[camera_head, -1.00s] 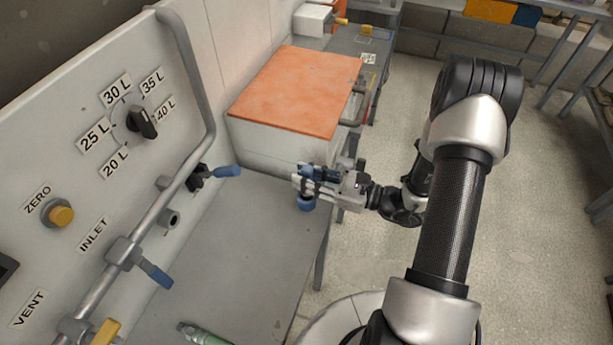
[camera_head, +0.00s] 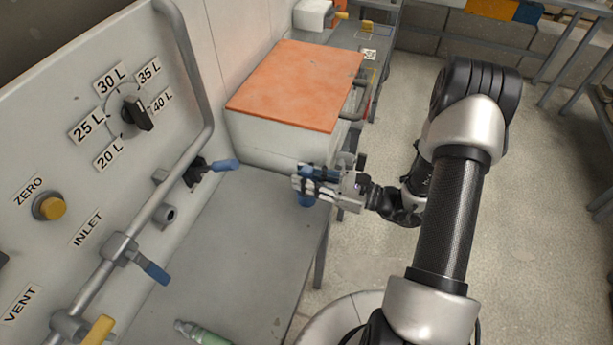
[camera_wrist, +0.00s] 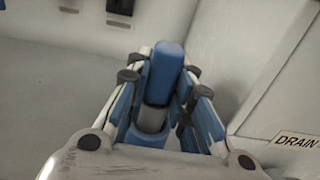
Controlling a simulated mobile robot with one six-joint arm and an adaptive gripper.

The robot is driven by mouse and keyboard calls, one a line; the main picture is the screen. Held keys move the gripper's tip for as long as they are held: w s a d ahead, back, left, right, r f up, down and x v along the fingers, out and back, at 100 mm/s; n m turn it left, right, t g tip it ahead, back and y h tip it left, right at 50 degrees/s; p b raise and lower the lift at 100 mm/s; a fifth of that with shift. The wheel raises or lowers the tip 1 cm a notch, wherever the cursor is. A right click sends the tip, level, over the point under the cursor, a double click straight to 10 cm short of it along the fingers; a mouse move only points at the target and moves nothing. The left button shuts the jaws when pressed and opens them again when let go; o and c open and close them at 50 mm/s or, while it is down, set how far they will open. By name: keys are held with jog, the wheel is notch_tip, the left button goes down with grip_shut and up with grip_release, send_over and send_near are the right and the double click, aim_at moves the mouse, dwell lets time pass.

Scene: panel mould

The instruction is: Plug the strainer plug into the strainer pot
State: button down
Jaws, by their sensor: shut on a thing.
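The strainer plug (camera_head: 306,200) is blue and hangs in my gripper (camera_head: 301,182), which is shut on it, above the far right part of the grey bench. In the wrist view the plug (camera_wrist: 166,72) shows a blue grip, a grey middle and a blue lower part between the fingers (camera_wrist: 158,100). The fingers hide part of it. A short grey stub with a dark round mouth (camera_head: 168,214) sits on the panel pipework, left of my gripper and apart from it. It looks like the strainer pot, but no label confirms this.
Blue-handled valves (camera_head: 221,165) and (camera_head: 154,271) stick out beside the stub. The orange-topped box (camera_head: 298,85) stands behind my gripper. A green bottle-like thing (camera_head: 203,334) lies at the bench's front. The middle of the grey bench (camera_head: 235,255) is clear.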

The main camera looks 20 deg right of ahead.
jog(key=shift+f+b, duration=1.05)
jog(key=shift+f, duration=0.35)
jog(key=c, duration=1.3)
grip_release()
jog(key=v, duration=1.2)
jog(key=shift+d, duration=0.1)
jog(key=shift+w+r, duration=0.1)
